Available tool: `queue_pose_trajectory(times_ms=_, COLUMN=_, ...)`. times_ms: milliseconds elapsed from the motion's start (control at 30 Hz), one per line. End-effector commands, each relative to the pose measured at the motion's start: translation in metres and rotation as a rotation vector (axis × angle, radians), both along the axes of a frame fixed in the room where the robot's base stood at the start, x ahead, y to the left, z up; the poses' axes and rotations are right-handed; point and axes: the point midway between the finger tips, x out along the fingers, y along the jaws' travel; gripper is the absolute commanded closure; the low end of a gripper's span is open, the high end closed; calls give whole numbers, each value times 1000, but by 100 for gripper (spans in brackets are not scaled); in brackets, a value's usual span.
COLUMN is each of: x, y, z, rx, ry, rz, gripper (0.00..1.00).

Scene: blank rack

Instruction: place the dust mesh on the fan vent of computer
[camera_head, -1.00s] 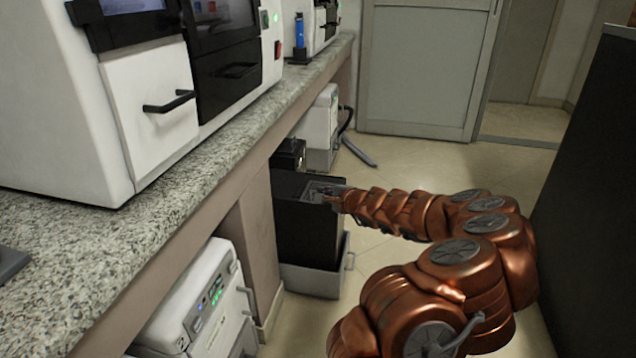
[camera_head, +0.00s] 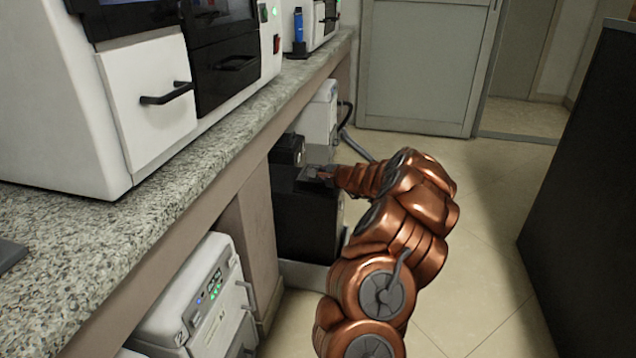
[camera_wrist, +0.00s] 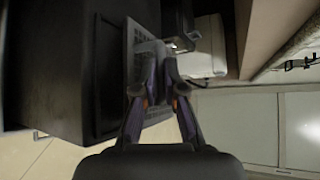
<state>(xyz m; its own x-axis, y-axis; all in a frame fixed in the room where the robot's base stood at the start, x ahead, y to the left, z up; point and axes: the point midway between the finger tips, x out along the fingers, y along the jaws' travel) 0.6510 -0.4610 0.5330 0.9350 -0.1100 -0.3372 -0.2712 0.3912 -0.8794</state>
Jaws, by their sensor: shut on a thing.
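The dust mesh is a thin grey grid panel, seen in the wrist view (camera_wrist: 133,60) along the computer's dark face. My gripper (camera_wrist: 163,62) is shut on the mesh near its edge. In the head view my gripper (camera_head: 328,176) is at the computer's top far edge, with the mesh (camera_head: 313,173) small there. I cannot tell whether the mesh touches the computer. The fan vent is not clearly visible.
A small black box (camera_head: 287,150) and a white unit (camera_head: 318,118) stand behind the computer, close to my gripper. The granite counter (camera_head: 200,150) overhangs at left. A white device (camera_head: 200,300) sits nearer me. Open floor (camera_head: 480,220) lies at right.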

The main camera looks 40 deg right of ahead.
Motion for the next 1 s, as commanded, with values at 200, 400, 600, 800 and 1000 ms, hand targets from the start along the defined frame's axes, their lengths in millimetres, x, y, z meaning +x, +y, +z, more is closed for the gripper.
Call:
queue_pose_trajectory(times_ms=200, x=5, y=-2, z=-14, rx=0, ry=-1, rz=4, gripper=100)
queue_pose_trajectory(times_ms=400, x=5, y=-2, z=-36, rx=2, ry=-4, rz=3, gripper=100)
queue_pose_trajectory(times_ms=600, x=5, y=-2, z=-34, rx=1, ry=-3, rz=3, gripper=100)
queue_pose_trajectory(times_ms=800, x=5, y=-2, z=-36, rx=1, ry=-2, rz=3, gripper=85)
queue_pose_trajectory(times_ms=1000, x=5, y=-2, z=-36, rx=1, ry=-2, rz=2, gripper=66)
